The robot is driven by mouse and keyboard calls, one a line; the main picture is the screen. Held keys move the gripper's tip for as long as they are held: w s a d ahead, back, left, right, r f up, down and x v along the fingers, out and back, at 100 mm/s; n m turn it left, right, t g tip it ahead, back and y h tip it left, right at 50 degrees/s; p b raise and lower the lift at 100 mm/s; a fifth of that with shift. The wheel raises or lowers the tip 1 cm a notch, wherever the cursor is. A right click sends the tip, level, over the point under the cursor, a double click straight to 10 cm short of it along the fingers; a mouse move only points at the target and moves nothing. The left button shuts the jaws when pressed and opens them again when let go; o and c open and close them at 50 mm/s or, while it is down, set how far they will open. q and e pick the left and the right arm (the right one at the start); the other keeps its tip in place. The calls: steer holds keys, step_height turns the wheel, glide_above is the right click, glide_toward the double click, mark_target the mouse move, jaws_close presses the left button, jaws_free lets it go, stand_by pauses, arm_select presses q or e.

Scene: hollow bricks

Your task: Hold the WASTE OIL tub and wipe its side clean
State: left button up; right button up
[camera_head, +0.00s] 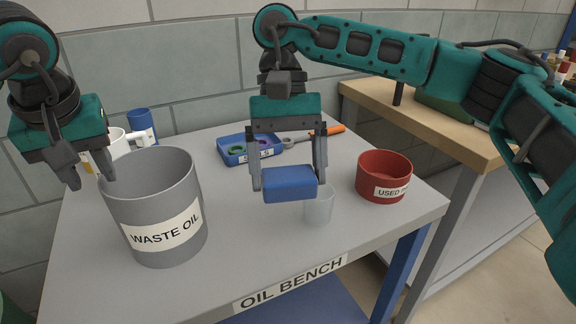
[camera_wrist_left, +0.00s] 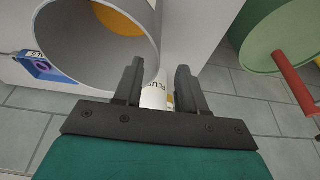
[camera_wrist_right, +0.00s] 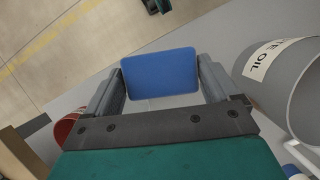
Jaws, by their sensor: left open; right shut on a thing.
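The grey WASTE OIL tub (camera_head: 172,222) stands upright on the left of the bench, its label facing front. In the left wrist view its open mouth (camera_wrist_left: 75,75) shows, with something yellow-orange inside. My left gripper (camera_head: 94,180) is open and empty at the tub's left back rim; in the left wrist view its fingers (camera_wrist_left: 158,85) are apart beside the tub. My right gripper (camera_head: 288,190) is shut on a blue block-like pad (camera_head: 289,184), held above the bench to the right of the tub. The pad also shows in the right wrist view (camera_wrist_right: 160,74). No smear is clear on the tub's visible side.
A translucent cup (camera_head: 318,208) stands just behind and below the pad. A red USED tub (camera_head: 384,176) is at the right. A blue tray (camera_head: 232,150), an orange-handled wrench (camera_head: 325,131), a white mug (camera_head: 118,146) and a blue cup (camera_head: 141,122) are at the back.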

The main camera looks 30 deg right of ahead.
arm_select(q)
steer(key=b+x, duration=0.1)
steer(key=x, duration=0.3)
steer(key=shift+c, duration=0.3)
jaws_close()
stand_by(1.1)
